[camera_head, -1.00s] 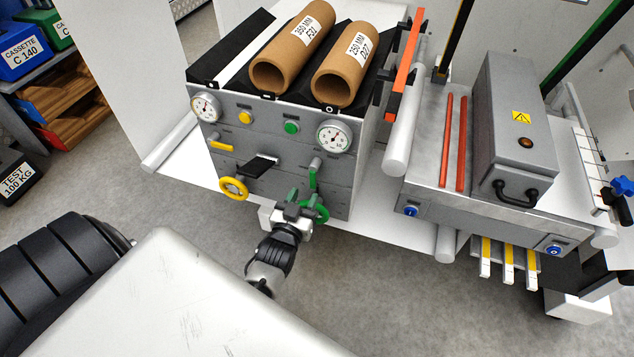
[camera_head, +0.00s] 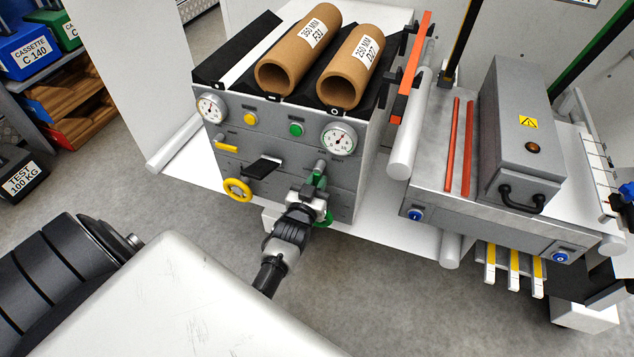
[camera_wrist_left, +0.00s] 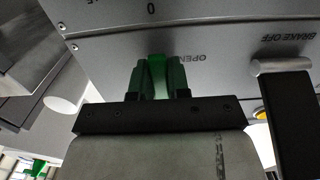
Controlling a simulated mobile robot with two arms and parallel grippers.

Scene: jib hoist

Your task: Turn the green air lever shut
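The green air lever (camera_head: 319,179) is on the front of the grey control cabinet (camera_head: 281,160), below the right gauge, and points roughly down. My left gripper (camera_head: 314,188) is at the lever, its fingers partly overlapping it in the head view. In the left wrist view, the green lever (camera_wrist_left: 157,70) sits between my left gripper's two fingers (camera_wrist_left: 159,80), filling the narrow gap. The fingers look closed on it. An upside-down "OPEN" label is just right of the lever there. My right gripper is not in view.
A green handwheel (camera_head: 327,217) is partly hidden just below the lever. A black brake lever (camera_head: 263,166) and a yellow handwheel (camera_head: 238,189) are to the left. Two cardboard cores (camera_head: 352,66) lie on top of the cabinet. A grey bench (camera_head: 430,185) stands to the right.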

